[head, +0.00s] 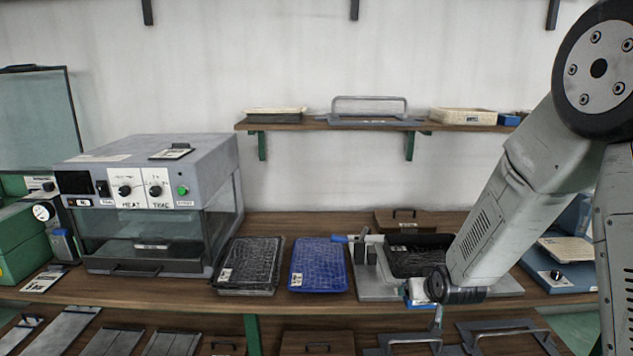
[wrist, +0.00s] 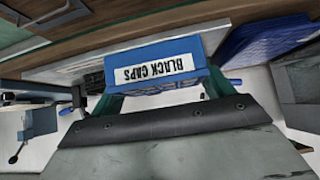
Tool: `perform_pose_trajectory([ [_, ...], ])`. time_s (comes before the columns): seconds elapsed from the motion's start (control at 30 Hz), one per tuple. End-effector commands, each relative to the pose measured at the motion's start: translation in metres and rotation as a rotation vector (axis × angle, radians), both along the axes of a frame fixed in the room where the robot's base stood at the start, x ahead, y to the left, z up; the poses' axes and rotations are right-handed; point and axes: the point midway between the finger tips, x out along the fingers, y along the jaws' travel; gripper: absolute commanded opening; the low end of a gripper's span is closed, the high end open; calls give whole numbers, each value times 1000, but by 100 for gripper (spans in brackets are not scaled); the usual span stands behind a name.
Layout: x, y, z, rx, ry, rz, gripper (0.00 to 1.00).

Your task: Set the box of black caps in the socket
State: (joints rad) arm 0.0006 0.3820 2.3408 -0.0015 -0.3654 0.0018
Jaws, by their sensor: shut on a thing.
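A blue box of black caps (wrist: 155,72) with a white "BLACK CAPS" label is held between the green fingers of my gripper (wrist: 160,88) in the wrist view. The label reads upside down there. In the head view a small blue and white part of the box (head: 419,298) shows beside the end of my arm, at the front edge of a pale grey panel (head: 372,288). A black tray (head: 418,258) lies on that panel, partly behind my arm. I cannot make out the socket, or whether the box touches the panel.
A blue tray (head: 318,266) and a black tray (head: 250,265) lie left of the panel. A grey heater cabinet (head: 150,205) stands farther left. A wall shelf (head: 300,125) is above. Lidded items and frames with handles fill the lower shelf (head: 265,345).

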Motion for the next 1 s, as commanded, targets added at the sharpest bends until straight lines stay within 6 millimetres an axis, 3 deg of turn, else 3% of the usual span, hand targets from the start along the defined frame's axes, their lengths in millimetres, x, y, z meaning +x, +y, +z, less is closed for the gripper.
perform_pose_trajectory([
  [0.3, -34, 0, -69, 0, 8, 0, 49],
  [0.4, -42, 0, -83, 0, 4, 0, 49],
  [0.53, -46, 0, -91, 0, 1, 0, 49],
  [1.0, -45, 0, -91, 0, 0, 0, 49],
])
